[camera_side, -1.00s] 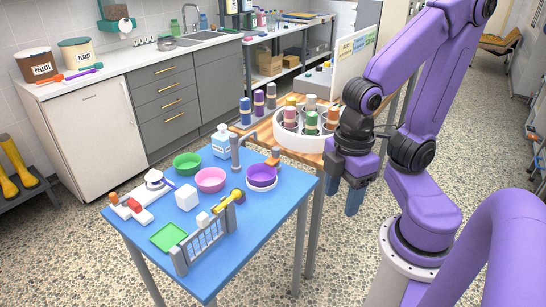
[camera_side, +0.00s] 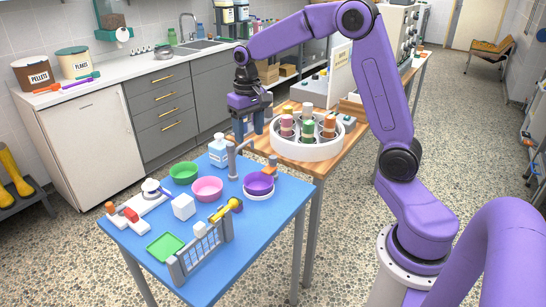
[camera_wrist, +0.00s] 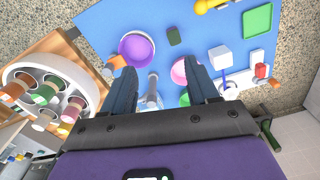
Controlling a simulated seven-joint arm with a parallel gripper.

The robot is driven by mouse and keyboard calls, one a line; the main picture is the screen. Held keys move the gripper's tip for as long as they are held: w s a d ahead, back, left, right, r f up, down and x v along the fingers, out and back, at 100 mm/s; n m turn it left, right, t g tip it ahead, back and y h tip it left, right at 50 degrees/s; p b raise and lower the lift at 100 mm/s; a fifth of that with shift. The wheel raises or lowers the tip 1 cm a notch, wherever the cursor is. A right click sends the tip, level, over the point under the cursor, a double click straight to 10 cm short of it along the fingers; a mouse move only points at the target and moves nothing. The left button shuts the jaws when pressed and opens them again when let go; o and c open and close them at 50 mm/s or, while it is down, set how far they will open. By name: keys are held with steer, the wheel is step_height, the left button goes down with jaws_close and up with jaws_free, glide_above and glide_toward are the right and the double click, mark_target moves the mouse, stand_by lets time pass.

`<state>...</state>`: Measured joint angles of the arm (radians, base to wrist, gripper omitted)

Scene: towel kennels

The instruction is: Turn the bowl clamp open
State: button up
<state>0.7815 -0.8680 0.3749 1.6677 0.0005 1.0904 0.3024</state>
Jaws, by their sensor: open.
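My gripper (camera_side: 249,129) is open and empty, pointing down above the back edge of the blue table. In the wrist view its two fingers (camera_wrist: 160,78) stand apart, with a grey post (camera_wrist: 152,92) seen between them. The purple bowl (camera_side: 259,184) sits in a white ring-shaped holder (camera_side: 258,196) at the table's right side; the bowl also shows in the wrist view (camera_wrist: 138,50). An orange block-like part (camera_side: 271,162), perhaps the clamp's handle, is just behind the bowl. It shows beside the left finger in the wrist view (camera_wrist: 117,62). Whether the clamp is shut I cannot tell.
The grey post (camera_side: 233,162) stands upright behind the bowls, below my gripper. A white bottle (camera_side: 218,150), green bowl (camera_side: 184,173) and pink bowl (camera_side: 207,189) are nearby. A small grey gate (camera_side: 202,248) stands in front. A round white carousel (camera_side: 305,147) is at the back right.

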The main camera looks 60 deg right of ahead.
steer(key=w+d+f+m, duration=0.2)
steer(key=w+d+m, duration=0.15)
steer(key=d, duration=0.55)
steer(key=m, duration=0.3)
glide_above(273, 157)
steer(key=f, duration=0.2)
step_height(273, 157, down, 17)
steer(key=shift+r, duration=0.2)
steer(key=c, duration=1)
